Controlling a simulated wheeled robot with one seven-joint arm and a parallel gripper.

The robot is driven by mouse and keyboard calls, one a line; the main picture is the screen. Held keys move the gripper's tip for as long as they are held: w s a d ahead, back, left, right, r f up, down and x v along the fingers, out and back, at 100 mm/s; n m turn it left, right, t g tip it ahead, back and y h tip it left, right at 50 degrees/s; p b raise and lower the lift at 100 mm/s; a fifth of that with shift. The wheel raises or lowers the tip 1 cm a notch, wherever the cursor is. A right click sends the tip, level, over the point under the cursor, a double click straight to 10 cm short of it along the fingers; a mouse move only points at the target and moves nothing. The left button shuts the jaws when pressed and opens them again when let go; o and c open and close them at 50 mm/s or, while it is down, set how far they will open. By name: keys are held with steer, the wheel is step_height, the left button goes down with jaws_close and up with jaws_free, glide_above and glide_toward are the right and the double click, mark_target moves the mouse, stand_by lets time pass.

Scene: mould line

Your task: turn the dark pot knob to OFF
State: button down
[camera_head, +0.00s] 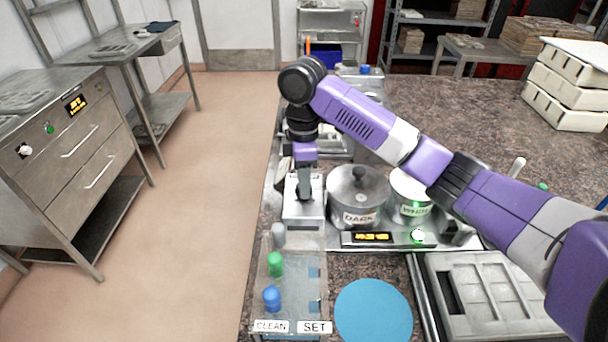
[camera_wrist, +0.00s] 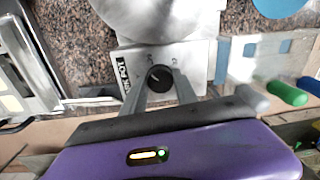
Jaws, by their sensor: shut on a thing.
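The dark pot knob (camera_wrist: 159,78) is a small round black knob on a pale metal control box (camera_wrist: 196,62) with a label that reads as "DK POT". In the wrist view the two grey fingers of my gripper (camera_wrist: 161,83) stand on either side of the knob, shut on it. Small marks show above the knob; its pointer is too small to read surely. In the head view my gripper (camera_head: 304,192) points down onto the box (camera_head: 303,212), hiding the knob. The lidded steel pot (camera_head: 357,188) labelled DARK stands just right of the box.
A second pot (camera_head: 408,186) with a pale top stands right of the dark pot. A lit display panel (camera_head: 375,238) lies in front. A tray (camera_head: 286,255) with coloured pegs, a blue disc (camera_head: 373,311) and a grey mould (camera_head: 490,292) are nearer.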

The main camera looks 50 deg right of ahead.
steer(key=n+p, duration=0.1)
steer(key=n, duration=0.3)
steer(key=shift+a+n, duration=0.1)
steer(key=shift+n, duration=0.3)
steer(key=n, duration=0.5)
steer(key=shift+p, duration=0.35)
steer(key=c, duration=0.9)
jaws_free()
steer(key=shift+c, duration=0.2)
steer(key=shift+r, duration=0.1)
steer(key=r, duration=0.7)
steer(key=shift+w+r, duration=0.2)
steer(key=shift+r, duration=0.1)
